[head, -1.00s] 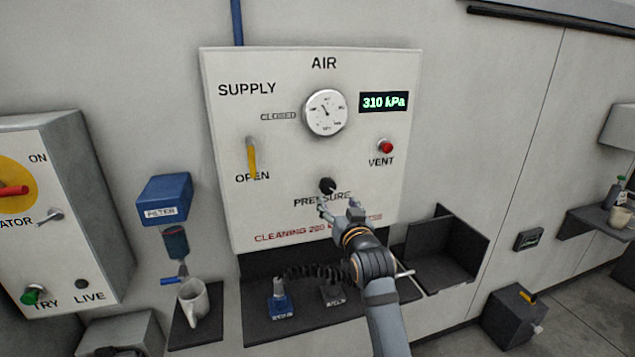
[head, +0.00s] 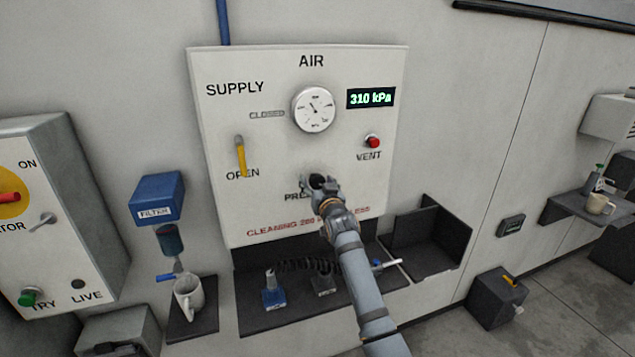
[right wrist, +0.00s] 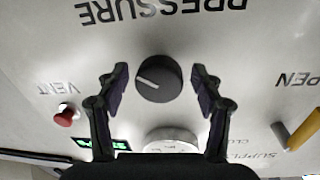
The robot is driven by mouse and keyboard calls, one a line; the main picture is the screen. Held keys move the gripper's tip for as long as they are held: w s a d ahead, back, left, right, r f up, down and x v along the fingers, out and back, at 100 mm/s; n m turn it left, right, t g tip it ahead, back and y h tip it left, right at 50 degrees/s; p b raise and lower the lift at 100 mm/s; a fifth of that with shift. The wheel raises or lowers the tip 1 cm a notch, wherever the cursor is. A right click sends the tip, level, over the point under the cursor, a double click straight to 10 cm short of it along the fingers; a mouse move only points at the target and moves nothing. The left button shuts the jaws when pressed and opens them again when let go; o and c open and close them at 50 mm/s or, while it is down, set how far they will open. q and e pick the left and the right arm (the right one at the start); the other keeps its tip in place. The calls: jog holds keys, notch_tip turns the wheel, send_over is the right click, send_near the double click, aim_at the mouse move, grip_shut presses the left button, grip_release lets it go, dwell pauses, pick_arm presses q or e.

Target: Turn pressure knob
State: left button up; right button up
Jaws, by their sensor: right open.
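The black pressure knob (right wrist: 160,79) with a pale pointer line is on the white AIR panel (head: 226,135). In the right wrist view, which shows the panel upside down, my right gripper (right wrist: 160,82) is open, with one finger on each side of the knob and gaps between. In the head view my right gripper (head: 318,184) is at the panel and hides the knob and part of the PRESSURE label. The round gauge (head: 314,109) is above it. The green display (head: 371,98) reads 310 kPa. My left gripper is not in view.
The yellow supply lever (head: 240,155) points down to OPEN, and the red vent button (head: 373,141) is at the right. Below are a dark shelf (head: 250,318), a blue nozzle (head: 273,295) and a black bin (head: 440,245).

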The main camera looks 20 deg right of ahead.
jog(key=c, duration=1.2)
jog(key=shift+o, duration=0.2)
jog(key=n+p, duration=0.1)
jog(key=n, duration=0.3)
jog(key=shift+n, duration=0.4)
jog(key=n+p, duration=0.1)
jog(key=n, duration=0.1)
jog(key=n+p, duration=0.1)
jog(key=n, duration=0.2)
jog(key=shift+n+t+y+p, duration=0.3)
jog(key=shift+t+p, duration=0.05)
jog(key=shift+t, duration=0.05)
jog(key=o, duration=1.2)
jog(key=shift+c, duration=0.2)
